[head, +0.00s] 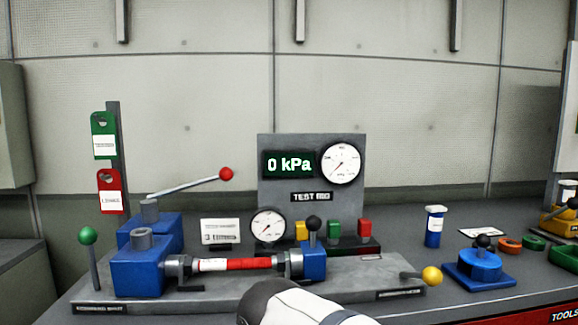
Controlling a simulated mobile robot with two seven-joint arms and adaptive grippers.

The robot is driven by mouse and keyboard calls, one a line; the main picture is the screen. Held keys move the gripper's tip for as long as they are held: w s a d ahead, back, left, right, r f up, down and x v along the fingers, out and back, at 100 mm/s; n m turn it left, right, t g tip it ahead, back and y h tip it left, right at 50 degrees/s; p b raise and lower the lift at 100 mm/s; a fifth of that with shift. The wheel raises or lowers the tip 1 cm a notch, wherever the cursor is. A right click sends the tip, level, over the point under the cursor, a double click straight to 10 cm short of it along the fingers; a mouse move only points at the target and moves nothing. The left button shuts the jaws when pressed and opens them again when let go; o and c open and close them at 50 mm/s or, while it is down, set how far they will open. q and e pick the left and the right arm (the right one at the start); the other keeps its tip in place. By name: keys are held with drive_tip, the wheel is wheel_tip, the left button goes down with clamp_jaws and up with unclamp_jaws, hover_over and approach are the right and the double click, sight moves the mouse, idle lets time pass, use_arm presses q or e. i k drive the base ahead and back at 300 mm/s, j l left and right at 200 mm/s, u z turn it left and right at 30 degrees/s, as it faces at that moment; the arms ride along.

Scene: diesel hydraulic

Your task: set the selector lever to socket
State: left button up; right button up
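Several knobbed levers stand on the test bench, and I cannot read which one is the selector lever. A green-knobbed lever (88,237) stands upright at the left end of the grey base plate. A yellow-knobbed lever (431,275) lies nearly flat at its right end, pointing right. A black-knobbed lever (313,224) stands upright on the small blue block (315,262). A long red-knobbed handle (188,187) slopes up to the right from the rear blue block. A white arm link of mine shows at the bottom centre. Neither gripper is in view.
A red-and-white hose (235,264) joins the large blue block (137,266) to the small one. The test rig panel (283,218) reads 0 kPa. To the right are a blue bottle (434,226) and a blue fixture (480,265). Red and green tags (104,136) hang left.

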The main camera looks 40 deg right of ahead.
sight(432, 277)
drive_tip(key=z, duration=2.15)
